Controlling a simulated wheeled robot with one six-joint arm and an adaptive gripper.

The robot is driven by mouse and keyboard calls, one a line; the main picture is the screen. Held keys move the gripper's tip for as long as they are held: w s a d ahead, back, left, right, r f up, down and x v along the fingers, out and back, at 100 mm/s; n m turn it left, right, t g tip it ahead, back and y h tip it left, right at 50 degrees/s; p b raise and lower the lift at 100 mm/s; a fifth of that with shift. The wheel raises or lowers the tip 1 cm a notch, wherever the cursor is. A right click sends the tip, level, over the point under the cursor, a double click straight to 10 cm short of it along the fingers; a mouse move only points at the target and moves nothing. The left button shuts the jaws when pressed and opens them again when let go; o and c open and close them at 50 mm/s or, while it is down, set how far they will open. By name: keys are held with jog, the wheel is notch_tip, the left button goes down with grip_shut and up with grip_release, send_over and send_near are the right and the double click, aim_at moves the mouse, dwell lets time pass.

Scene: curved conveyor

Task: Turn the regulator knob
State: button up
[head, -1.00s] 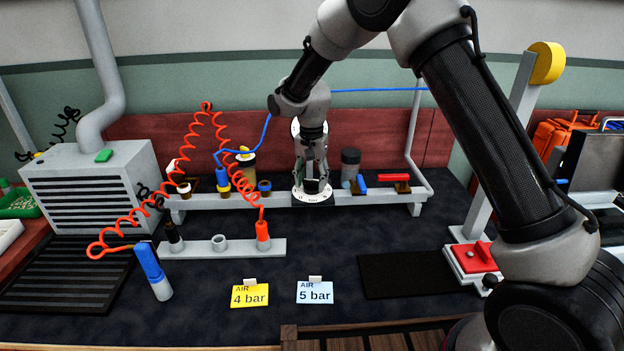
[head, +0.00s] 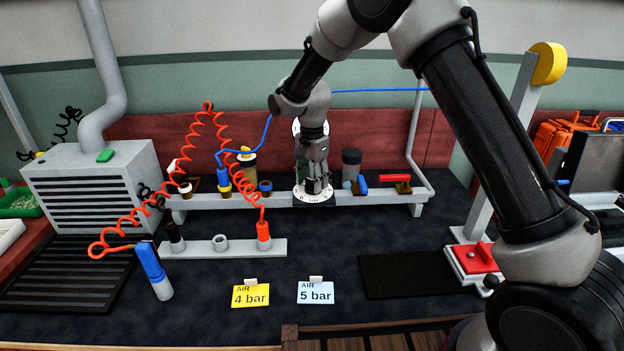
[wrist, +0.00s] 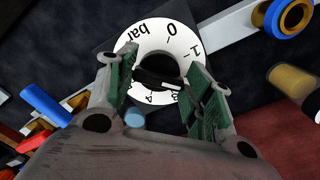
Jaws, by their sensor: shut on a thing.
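The regulator has a round white dial (head: 300,196) with black numbers on a dark square plate in the middle of the grey rail. In the wrist view the dial (wrist: 152,36) shows "bar", 0, 1 and, partly covered, a 3 and a 4. The black regulator knob (wrist: 160,68) is at the dial's centre. A short white mark on it lies on the side towards the 3; its exact reading is unclear. My gripper (head: 314,187) points down over the dial, shut on the knob, with its green-padded fingers on opposite sides.
A yellow 4 bar card (head: 250,294) and a pale blue 5 bar card (head: 315,292) stand in front. A blue fitting (head: 222,180) with hose is left of the dial; a dark-topped cylinder (head: 351,165) is close on the right.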

aim_at(312, 181)
jog(key=o, duration=1)
notch_tip(312, 181, up, 12)
jog(key=shift+r, duration=0.1)
